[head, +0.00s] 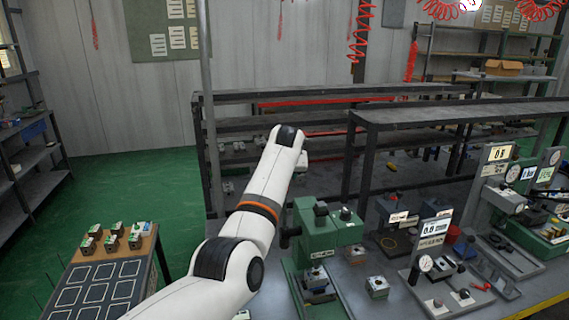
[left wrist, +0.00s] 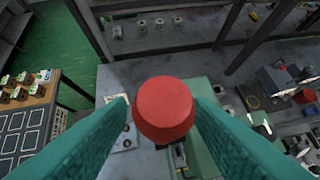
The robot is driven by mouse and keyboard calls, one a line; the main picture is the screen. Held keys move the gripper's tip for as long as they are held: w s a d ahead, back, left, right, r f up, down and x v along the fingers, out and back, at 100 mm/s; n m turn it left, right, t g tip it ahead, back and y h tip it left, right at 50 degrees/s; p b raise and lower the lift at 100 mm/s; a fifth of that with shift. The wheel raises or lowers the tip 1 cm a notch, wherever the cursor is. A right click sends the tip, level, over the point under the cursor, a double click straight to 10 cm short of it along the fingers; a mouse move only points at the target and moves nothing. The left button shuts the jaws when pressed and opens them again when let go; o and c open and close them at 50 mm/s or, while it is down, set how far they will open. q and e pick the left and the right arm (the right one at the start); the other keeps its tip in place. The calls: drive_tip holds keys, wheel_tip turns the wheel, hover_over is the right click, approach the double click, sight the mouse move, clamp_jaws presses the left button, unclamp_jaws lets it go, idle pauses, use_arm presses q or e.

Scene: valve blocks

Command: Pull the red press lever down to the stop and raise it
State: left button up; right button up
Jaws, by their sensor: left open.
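The red lever knob (left wrist: 165,108) shows large in the middle of the left wrist view. My left gripper (left wrist: 161,120) is open, with one teal finger on each side of the knob; I cannot tell whether either finger touches it. The lever's shaft is hidden behind the knob. In the head view the green press (head: 327,228) stands on the bench, right of my white left arm. The left gripper and the red knob are hidden behind that arm there. My right gripper is in neither view.
A side table (head: 152,292) with several small valve blocks stands at the left. A small block (head: 376,286) sits on the bench right of the press. Gauge fixtures (head: 432,240) stand further right. A dark shelf rack (head: 345,118) stands behind the bench.

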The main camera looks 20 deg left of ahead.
use_arm(q)
drive_tip(key=b+v, duration=0.3)
drive_tip(key=v, duration=0.5)
drive_tip(key=shift+s+r, duration=0.25)
drive_tip(key=shift+r, duration=0.05)
drive_tip(key=shift+f, duration=0.1)
